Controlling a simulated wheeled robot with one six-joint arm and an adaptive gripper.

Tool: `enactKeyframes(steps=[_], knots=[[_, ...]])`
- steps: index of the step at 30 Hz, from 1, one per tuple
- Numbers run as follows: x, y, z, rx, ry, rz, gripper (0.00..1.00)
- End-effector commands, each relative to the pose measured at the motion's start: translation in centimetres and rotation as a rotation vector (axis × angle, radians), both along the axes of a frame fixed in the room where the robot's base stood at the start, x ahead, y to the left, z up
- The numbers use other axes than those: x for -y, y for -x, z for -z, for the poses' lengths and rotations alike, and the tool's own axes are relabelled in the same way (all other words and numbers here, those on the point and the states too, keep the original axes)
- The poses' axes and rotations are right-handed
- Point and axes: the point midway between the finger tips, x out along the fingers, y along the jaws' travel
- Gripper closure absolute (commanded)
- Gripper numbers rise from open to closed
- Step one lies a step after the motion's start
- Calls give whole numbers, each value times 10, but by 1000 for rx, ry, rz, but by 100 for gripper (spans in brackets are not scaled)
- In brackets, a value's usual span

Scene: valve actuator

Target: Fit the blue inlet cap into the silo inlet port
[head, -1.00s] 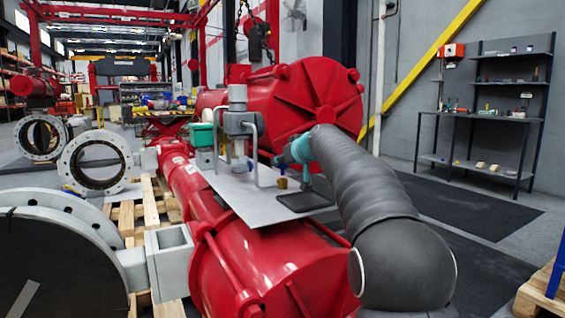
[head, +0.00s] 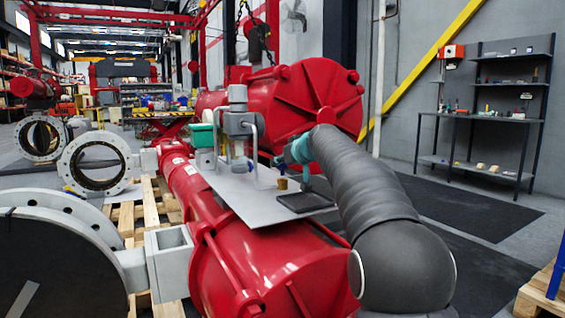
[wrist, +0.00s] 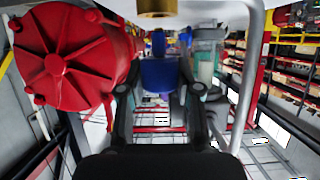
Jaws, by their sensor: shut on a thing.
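The blue inlet cap (wrist: 160,74) is between the two fingers of my gripper (wrist: 160,92) in the wrist view, with its narrow blue stem pointing up in the picture. My gripper is shut on it. In the head view my gripper (head: 279,161) is low over the grey plate, just right of the grey apparatus (head: 239,123) with bent pipes, and it is partly hidden by my arm. The apparatus, likely the silo, also shows behind the cap in the wrist view (wrist: 207,58). I cannot make out the inlet port, and no contact between cap and apparatus is clear.
A brass cylinder (head: 281,184) stands on the plate (head: 235,200) close to my gripper; it also shows at the wrist view's top edge (wrist: 157,7). A black tray (head: 304,202) lies at the plate's right. A bent pipe (wrist: 250,70) is beside the fingers. Large red cylinders (head: 270,250) lie below the plate.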

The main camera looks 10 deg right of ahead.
Motion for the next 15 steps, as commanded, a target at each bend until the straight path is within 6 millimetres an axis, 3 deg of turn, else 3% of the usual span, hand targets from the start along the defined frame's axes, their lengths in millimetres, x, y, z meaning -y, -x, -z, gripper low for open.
enactKeyframes(steps=[15], knots=[[0, 0, 11, 0, 0, 0, 100]])
